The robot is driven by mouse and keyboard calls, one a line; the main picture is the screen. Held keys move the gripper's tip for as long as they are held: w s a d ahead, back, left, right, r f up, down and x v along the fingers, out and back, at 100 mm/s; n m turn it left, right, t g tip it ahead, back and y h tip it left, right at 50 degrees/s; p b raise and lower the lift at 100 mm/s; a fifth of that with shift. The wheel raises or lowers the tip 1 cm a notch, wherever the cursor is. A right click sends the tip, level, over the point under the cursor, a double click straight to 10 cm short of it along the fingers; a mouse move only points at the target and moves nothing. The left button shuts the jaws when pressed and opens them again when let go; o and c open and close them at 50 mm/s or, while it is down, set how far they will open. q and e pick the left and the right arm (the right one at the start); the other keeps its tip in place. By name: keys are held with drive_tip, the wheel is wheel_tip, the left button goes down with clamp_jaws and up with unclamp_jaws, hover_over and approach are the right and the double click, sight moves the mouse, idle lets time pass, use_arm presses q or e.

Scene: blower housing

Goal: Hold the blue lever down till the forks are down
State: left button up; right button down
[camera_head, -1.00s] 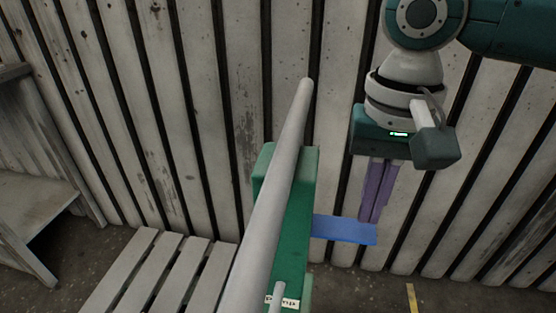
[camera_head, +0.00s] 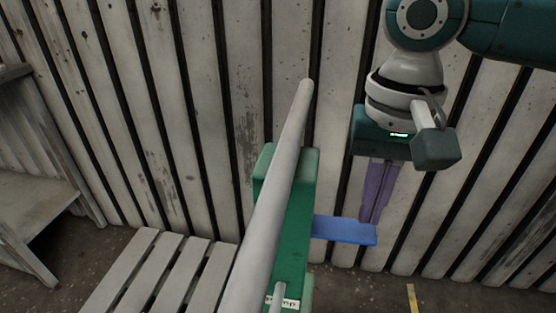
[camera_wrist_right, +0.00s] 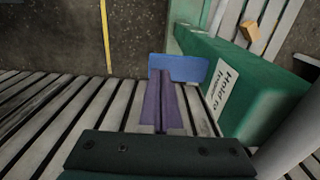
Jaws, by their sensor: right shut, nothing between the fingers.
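The blue lever (camera_head: 344,230) sticks out to the right from the green housing (camera_head: 290,225) in the head view. It also shows in the right wrist view (camera_wrist_right: 182,68), beside the green body with a white label (camera_wrist_right: 226,92) that reads "Hold to" and a smaller line. My right gripper (camera_head: 372,218) is shut and empty, with its purple fingers pointing down and their tips at the lever's outer part. I cannot tell how firmly they press on it. The forks are not clearly identifiable in these views. My left gripper is not in view.
A long grey pole (camera_head: 270,200) rises in front of the green housing. A slatted pale pallet or bench (camera_head: 165,270) lies to the left. A plank wall stands close behind. A yellow floor line (camera_head: 411,297) shows at the lower right.

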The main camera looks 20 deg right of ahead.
sight(365, 230)
drive_tip(key=shift+f, duration=0.1)
wheel_tip(365, 230, down, 4)
drive_tip(key=shift+f+b, duration=0.1)
drive_tip(key=shift+b, duration=0.65)
drive_tip(key=shift+r, duration=0.25)
idle(0.4)
drive_tip(key=shift+r, duration=0.1)
idle(0.4)
wheel_tip(365, 230, up, 4)
drive_tip(key=p, duration=0.6)
drive_tip(key=shift+r, duration=0.1)
drive_tip(key=shift+f, duration=0.25)
